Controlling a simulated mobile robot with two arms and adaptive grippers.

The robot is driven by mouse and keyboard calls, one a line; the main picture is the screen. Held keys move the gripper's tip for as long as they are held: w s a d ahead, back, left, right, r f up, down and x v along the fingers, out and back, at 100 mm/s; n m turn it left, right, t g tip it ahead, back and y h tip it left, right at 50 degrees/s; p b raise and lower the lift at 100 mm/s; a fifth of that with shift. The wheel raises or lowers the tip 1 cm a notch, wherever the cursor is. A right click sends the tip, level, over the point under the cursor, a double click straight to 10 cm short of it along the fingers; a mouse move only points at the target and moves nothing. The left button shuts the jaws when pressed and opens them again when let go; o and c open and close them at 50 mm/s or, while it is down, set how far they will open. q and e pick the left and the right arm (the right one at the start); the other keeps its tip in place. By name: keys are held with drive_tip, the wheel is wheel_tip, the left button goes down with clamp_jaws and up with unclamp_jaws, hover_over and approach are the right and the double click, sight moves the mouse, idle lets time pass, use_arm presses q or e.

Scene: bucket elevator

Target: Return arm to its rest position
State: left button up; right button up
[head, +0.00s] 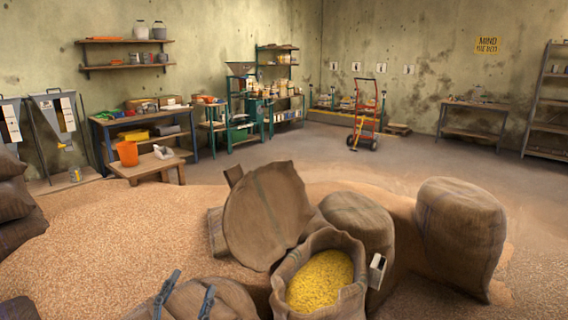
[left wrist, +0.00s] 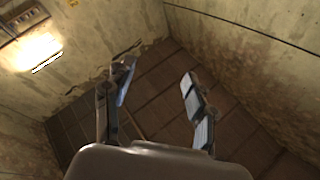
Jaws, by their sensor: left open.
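My left gripper (head: 191,284) shows at the bottom of the head view, left of centre. Its two dark fingers point up and stand apart, with nothing between them. In the picture it overlaps a brown sack; I cannot tell whether it touches it. The left wrist view also shows this gripper (left wrist: 156,74) open and empty, with stained walls and a brown tiled surface beyond. My right gripper is in neither view.
An open sack of yellow grain (head: 320,284) stands right of the gripper, with full sacks (head: 462,235) beyond. Loose grain (head: 110,230) covers the floor. A red hand truck (head: 366,115) stands farther back.

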use_arm(q)
drive_tip(key=s+a+f+n+g+y, duration=0.3)
drive_tip(key=a+f+n+g+y, duration=0.25)
drive_tip(key=f, duration=0.45)
drive_tip(key=s+d+f+g+h, duration=0.1)
drive_tip(key=s+f+g, duration=0.5)
drive_tip(key=s+f, duration=0.4)
drive_tip(key=s+d+f+g+h, duration=0.1)
drive_tip(key=s+f+g, duration=0.55)
drive_tip(key=s, duration=0.55)
wheel_tip(320, 180, down, 24)
drive_tip(key=p, duration=0.1)
drive_tip(key=s+a+f+g+p, duration=0.1)
drive_tip(key=s+a+f+g, duration=0.1)
drive_tip(key=s+f, duration=1.5)
drive_tip(key=shift+s+a, duration=0.4)
drive_tip(key=shift+s, duration=0.3)
